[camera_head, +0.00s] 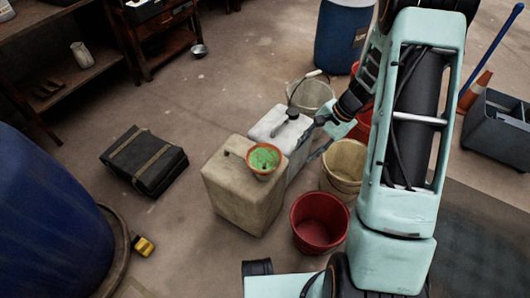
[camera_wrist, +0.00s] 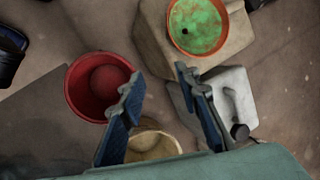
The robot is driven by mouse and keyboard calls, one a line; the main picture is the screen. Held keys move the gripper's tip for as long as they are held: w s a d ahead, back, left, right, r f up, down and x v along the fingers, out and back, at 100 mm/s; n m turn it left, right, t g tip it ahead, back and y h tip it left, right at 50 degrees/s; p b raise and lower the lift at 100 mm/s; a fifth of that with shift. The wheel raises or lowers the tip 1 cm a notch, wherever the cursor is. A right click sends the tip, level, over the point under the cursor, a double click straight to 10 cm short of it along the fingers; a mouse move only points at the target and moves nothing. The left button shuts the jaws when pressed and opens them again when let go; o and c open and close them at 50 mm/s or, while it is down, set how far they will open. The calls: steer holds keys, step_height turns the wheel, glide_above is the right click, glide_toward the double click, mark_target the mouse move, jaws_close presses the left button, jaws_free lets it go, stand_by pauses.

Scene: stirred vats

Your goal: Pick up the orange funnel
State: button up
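The orange funnel (camera_head: 264,160) rests on top of a beige jerrycan (camera_head: 231,187). Its rim is orange and its inside is coated green. In the wrist view the funnel (camera_wrist: 197,27) is at the top, mouth toward the camera, with a dark hole at its left side. My gripper (camera_head: 318,142) is right of the funnel in the head view, near the white canister, and partly hidden by my arm. In the wrist view my gripper (camera_wrist: 156,88) has its two fingers well apart with nothing between them. The funnel lies beyond the fingertips.
A white canister (camera_head: 278,126) with a black cap stands beside the jerrycan. A red bucket (camera_head: 319,222), a cream bucket (camera_head: 345,161) and a whitish bucket (camera_head: 312,94) stand close by. A black case (camera_head: 144,160) lies left. Floor between case and jerrycan is clear.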

mark_target(270, 170)
steer(key=s+a+f+m+t+y, duration=0.2)
steer(key=s+a+f+m+y, duration=0.25)
steer(key=f+y, duration=0.2)
steer(key=w+a+f+t, duration=0.1)
steer(key=a, duration=0.2)
steer(key=w+a+f+m+t+y+b, duration=0.1)
steer(key=a, duration=0.2)
steer(key=w+a+f+m+t, duration=0.1)
steer(key=a, duration=0.2)
steer(key=shift+w+y, duration=0.35)
steer(key=shift+w, duration=0.05)
steer(key=shift+w+a+f+b, duration=0.1)
steer(key=shift+w+a+b, duration=0.05)
steer(key=shift+a+b, duration=0.2)
jaws_close()
